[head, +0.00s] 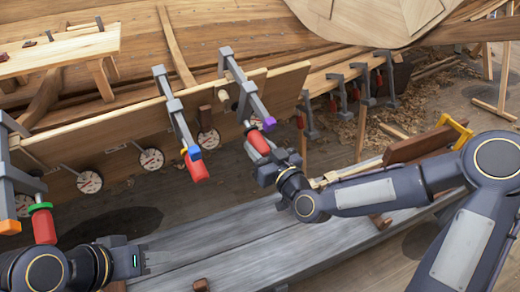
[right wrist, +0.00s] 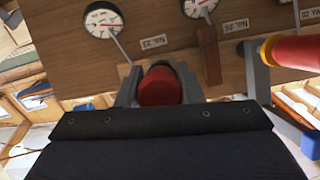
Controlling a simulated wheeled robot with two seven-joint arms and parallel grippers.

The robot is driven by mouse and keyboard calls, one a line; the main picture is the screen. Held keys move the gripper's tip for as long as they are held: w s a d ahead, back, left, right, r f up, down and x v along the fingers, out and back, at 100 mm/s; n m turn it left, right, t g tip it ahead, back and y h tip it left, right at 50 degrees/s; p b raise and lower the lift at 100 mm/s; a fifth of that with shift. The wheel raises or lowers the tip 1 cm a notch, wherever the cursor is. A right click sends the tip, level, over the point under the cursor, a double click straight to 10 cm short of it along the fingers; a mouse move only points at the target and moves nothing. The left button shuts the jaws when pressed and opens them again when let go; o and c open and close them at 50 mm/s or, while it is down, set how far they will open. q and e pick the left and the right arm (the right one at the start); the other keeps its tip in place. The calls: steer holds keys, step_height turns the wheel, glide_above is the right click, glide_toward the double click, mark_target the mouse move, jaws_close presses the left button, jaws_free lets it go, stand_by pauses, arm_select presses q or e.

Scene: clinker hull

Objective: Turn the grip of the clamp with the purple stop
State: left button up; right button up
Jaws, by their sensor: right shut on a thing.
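The clamp (head: 247,90) with the purple stop (head: 269,123) hangs over the plank's top edge near the middle of the head view. Its red grip (head: 257,142) points down and right below the bar. My right gripper (head: 268,160) is shut on the lower end of this grip. In the right wrist view the red grip (right wrist: 160,88) sits between the two fingers, its round end facing the camera. My left gripper (head: 146,262) is low at the left, over the grey bench, far from the clamp; its finger gap is too small to judge.
Beside it is a clamp with a blue stop (head: 194,152) and red grip (head: 197,170). Clamps with green (head: 40,207) and orange (head: 10,227) stops stand at far left. Dial gauges (head: 151,159) line the plank (head: 120,130).

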steer(key=shift+f+m+y+b, duration=0.2)
steer(key=shift+m+y+b, duration=0.4)
steer(key=shift+b, duration=0.5)
steer(key=shift+m+g+y+b, duration=0.6)
steer(key=shift+m+y+b, duration=0.1)
steer(key=shift+m+b, duration=0.25)
steer(key=m+y+b, duration=0.2)
steer(key=m, duration=0.1)
steer(key=shift+a+r+g, duration=0.1)
steer(key=shift+g, duration=0.2)
steer(key=shift+s+r+m+y+b, duration=0.1)
steer(key=shift+m+y+b, duration=0.8)
steer(key=shift+m, duration=0.35)
steer(key=shift+a, duration=0.1)
steer(key=o, duration=1)
steer(key=shift+r, duration=0.1)
steer(key=v, duration=0.8)
